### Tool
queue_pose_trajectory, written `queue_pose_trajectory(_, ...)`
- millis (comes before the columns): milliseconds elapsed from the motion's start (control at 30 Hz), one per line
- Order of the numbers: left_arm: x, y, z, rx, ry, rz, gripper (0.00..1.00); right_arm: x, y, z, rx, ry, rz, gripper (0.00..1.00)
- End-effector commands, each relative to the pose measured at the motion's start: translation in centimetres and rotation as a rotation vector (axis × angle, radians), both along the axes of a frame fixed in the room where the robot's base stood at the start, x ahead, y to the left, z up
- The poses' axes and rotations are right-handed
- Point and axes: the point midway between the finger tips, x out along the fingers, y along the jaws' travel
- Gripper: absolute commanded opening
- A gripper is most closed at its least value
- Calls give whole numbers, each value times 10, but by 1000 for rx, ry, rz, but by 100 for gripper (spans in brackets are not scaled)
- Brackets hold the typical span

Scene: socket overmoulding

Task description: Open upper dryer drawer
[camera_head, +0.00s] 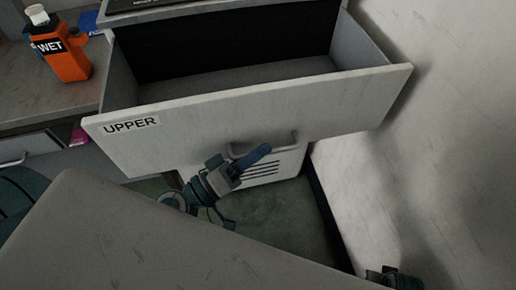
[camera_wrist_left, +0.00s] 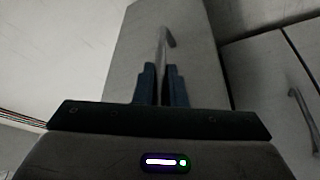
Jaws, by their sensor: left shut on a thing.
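The upper dryer drawer (camera_head: 250,108), a pale grey front with an "UPPER" label (camera_head: 130,126), is pulled out in the head view, and its dark, empty-looking inside shows from above. Its bar handle (camera_head: 294,138) is low on the front. My left gripper (camera_head: 260,152) is at the handle, its blue fingers partly covering it. In the left wrist view, the two blue fingers (camera_wrist_left: 161,85) are shut on the handle (camera_wrist_left: 163,42), with the drawer front (camera_wrist_left: 195,65) behind. My right gripper's fingers are not seen.
An orange bottle marked "WET" (camera_head: 66,58) stands on the counter (camera_head: 30,92) at left. Below it is another drawer with a handle (camera_head: 12,161). A pale wall (camera_head: 450,130) is close on the right. A large grey surface (camera_head: 130,245) fills the lower left.

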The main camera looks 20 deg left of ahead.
Motion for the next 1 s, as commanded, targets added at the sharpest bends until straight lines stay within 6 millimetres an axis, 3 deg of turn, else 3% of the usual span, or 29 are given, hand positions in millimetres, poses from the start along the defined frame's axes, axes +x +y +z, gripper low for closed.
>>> queue_pose_trajectory(333, -1, 0, 0, 1, 1, 0, 0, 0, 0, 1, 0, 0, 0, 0)
queue_pose_trajectory(367, -1, 0, 0, 1, 1, 0, 15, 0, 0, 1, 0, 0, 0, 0)
queue_pose_trajectory(467, -1, 0, 0, 1, 1, 0, 32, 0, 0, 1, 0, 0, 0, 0)
queue_pose_trajectory(1000, -5, 3, -3, 4, 0, -1, 32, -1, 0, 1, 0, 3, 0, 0)
